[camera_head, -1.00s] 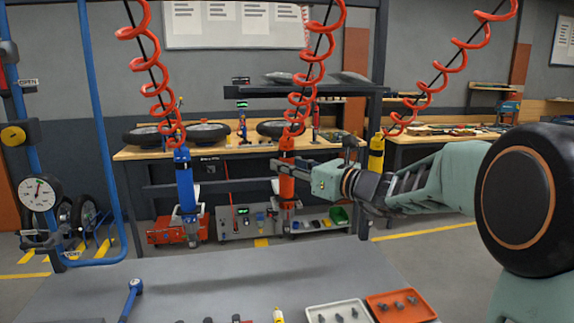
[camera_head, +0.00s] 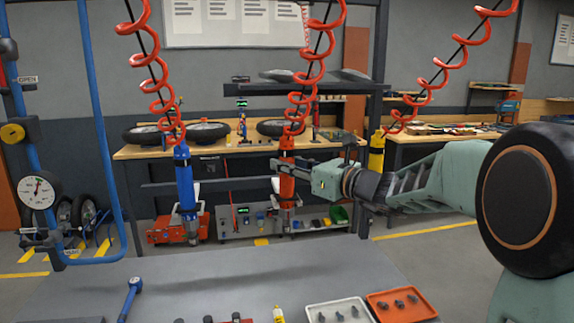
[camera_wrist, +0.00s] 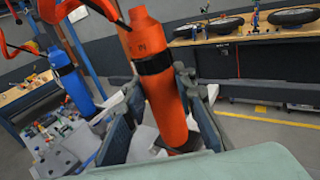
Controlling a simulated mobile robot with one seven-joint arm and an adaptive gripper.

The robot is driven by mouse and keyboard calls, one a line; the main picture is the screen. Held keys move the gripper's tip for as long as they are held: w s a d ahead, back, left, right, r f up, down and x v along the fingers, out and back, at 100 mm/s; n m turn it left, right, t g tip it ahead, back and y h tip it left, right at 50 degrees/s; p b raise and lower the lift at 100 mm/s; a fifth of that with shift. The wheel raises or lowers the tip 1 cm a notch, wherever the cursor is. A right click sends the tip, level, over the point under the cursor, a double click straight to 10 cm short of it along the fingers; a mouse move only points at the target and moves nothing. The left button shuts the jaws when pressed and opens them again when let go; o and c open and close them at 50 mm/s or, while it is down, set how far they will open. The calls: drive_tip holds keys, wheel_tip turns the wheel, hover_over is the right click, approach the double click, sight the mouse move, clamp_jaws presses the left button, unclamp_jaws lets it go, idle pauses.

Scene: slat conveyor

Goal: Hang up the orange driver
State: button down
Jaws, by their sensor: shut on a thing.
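The orange driver (camera_head: 286,188) is upright below a red coiled hose (camera_head: 299,100) in the head view. In the wrist view the orange driver (camera_wrist: 165,95) shows a black band and stands between my fingers. My gripper (camera_head: 287,166) reaches in from the right and is shut on the driver's body. In the wrist view my gripper (camera_wrist: 165,118) has a finger on each side of it. The driver's lower end is partly hidden by the gripper in the wrist view. I cannot tell whether the hose carries its weight.
A blue driver (camera_head: 186,185) hangs to the left and a yellow driver (camera_head: 376,155) to the right, partly behind my arm. A grey table (camera_head: 220,285) lies in front, with a white tray (camera_head: 310,309) and an orange tray (camera_head: 428,312) of small parts.

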drive_tip(key=shift+f+b, duration=0.2)
drive_tip(key=shift+b, duration=0.1)
idle(0.4)
drive_tip(key=c, duration=1.5)
unclamp_jaws()
drive_tip(key=shift+f, duration=0.15)
drive_tip(key=v, duration=1.2)
